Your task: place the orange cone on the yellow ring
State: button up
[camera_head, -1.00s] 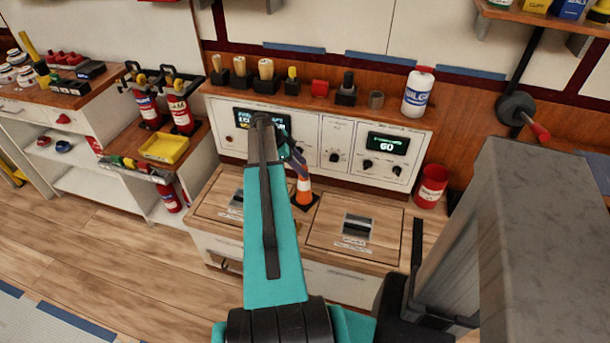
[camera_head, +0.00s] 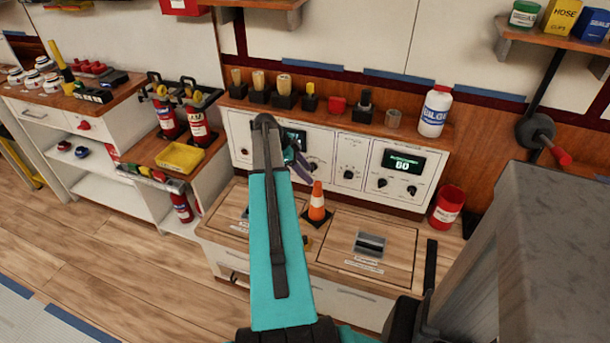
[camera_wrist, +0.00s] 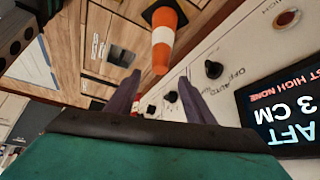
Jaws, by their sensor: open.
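The orange cone (camera_head: 317,204), with a white band and black square base, stands upright on the wooden bench top in front of the control panel. It also shows at the top of the wrist view (camera_wrist: 165,38), upside down there. My gripper (camera_head: 304,174) is open, its purple fingers just up and left of the cone in the head view. In the wrist view my gripper (camera_wrist: 157,92) has nothing between its fingers and is apart from the cone. I cannot make out the yellow ring in either view; my arm covers part of the bench.
The white control panel (camera_head: 351,163) rises close behind the cone. A hatch with a recessed handle (camera_head: 370,244) lies to the right, and a red bin (camera_head: 447,206) beyond it. A white bottle (camera_head: 435,111) and several small items stand on the shelf above. A yellow tray (camera_head: 181,158) is left.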

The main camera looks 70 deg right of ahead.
dwell(0.3)
jog(key=w+a+f+n+t, duration=0.1)
jog(key=w+a+f+n, duration=0.5)
jog(key=a, duration=0.5)
jog(key=w+a+f+n+y, duration=0.1)
jog(key=w+a+f+n, duration=0.3)
jog(key=a+f, duration=0.55)
jog(key=w+a+f+n+t, duration=0.1)
jog(key=w+a+f+n, duration=0.4)
jog(key=a, duration=0.8)
jog(key=s+a+f+n+y, duration=0.1)
jog(key=s+a+f+n, duration=0.2)
jog(key=a, duration=0.5)
jog(key=s+a+f+n, duration=0.1)
jog(key=a+f+n, duration=0.25)
jog(key=a, duration=0.55)
jog(key=s+a+f+n, duration=0.2)
jog(key=s+a+n, duration=0.2)
jog(key=a, duration=0.3)
jog(key=s+a+f+n+g, duration=0.1)
jog(key=s+a+f+n, duration=0.1)
jog(key=s+a+n, duration=0.3)
jog(key=s+a, duration=0.1)
jog(key=a, duration=0.2)
jog(key=shift+s+y, duration=0.3)
jog(key=shift+y, duration=0.1)
jog(key=shift+a+f, duration=0.1)
